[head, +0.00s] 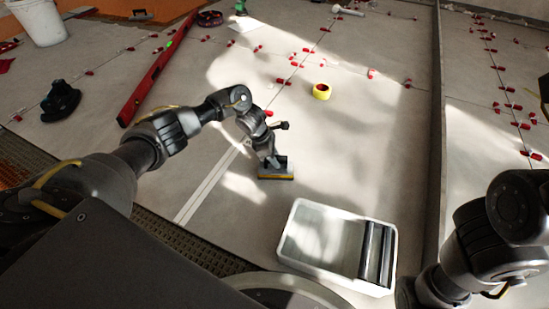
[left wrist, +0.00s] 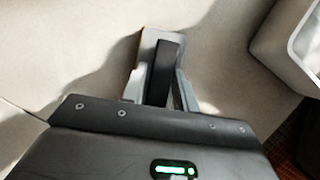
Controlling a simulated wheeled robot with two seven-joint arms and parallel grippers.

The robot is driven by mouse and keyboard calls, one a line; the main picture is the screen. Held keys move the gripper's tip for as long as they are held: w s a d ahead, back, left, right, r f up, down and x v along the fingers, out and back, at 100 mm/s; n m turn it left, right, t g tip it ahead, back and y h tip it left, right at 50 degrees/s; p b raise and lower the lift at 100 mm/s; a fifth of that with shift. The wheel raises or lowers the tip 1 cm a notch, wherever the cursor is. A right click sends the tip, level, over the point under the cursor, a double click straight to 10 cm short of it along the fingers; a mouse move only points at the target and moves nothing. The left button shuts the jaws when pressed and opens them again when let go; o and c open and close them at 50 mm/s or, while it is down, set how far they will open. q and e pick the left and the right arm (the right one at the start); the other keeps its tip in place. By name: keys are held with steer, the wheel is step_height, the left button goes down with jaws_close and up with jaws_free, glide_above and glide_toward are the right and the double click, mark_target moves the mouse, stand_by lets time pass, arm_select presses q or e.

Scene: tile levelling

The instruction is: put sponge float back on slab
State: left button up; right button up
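The sponge float (head: 277,177) has a yellow sponge edge under a grey plate, with a dark handle on top. It is at the slab (head: 330,140) surface in the middle of the head view, left of the white tray. I cannot tell whether it touches the slab. My left gripper (head: 273,161) points down at it from above. In the left wrist view the float's black handle (left wrist: 165,65) lies between the two light grey fingers (left wrist: 160,88), which appear closed on it. The right arm shows at the lower right, but its gripper is out of view.
A white tray (head: 322,240) with dark rollers stands just right and nearer. A yellow tape roll (head: 321,91), red levelling clips (head: 295,64) and a red level (head: 158,68) lie farther off. A white bucket (head: 38,20) stands far left.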

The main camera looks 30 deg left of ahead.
arm_select(q)
steer(key=shift+o, duration=1.2)
steer(key=shift+r, duration=0.15)
steer(key=p+v, duration=0.6)
steer(key=v, duration=0.4)
steer(key=shift+r, duration=0.3)
steer(key=shift+p+v, duration=0.4)
steer(key=shift+v, duration=0.35)
